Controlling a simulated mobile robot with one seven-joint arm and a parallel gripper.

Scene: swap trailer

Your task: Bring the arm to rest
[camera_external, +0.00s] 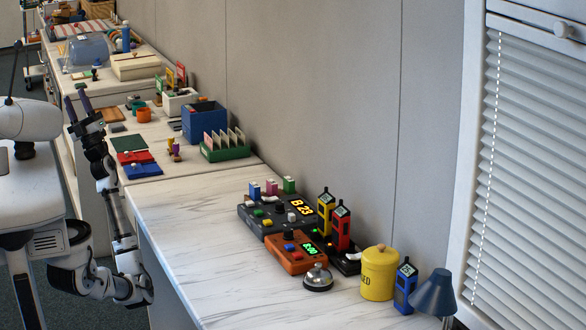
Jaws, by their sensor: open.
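My gripper (75,106) is at the upper end of my raised arm (108,185), at the left of the external view. Its two dark fingers point up and stand apart, with nothing seen between them. It is in front of the far counter's left edge, apart from the things on it as far as I can tell. The arm bends up from low beside the near counter.
The near marble counter (190,235) is bare on its left. It holds a dark console (270,222), an orange device (290,255), a bell (317,280) and a yellow canister (379,275). The far counter holds a blue box (204,122) and a green rack (222,152).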

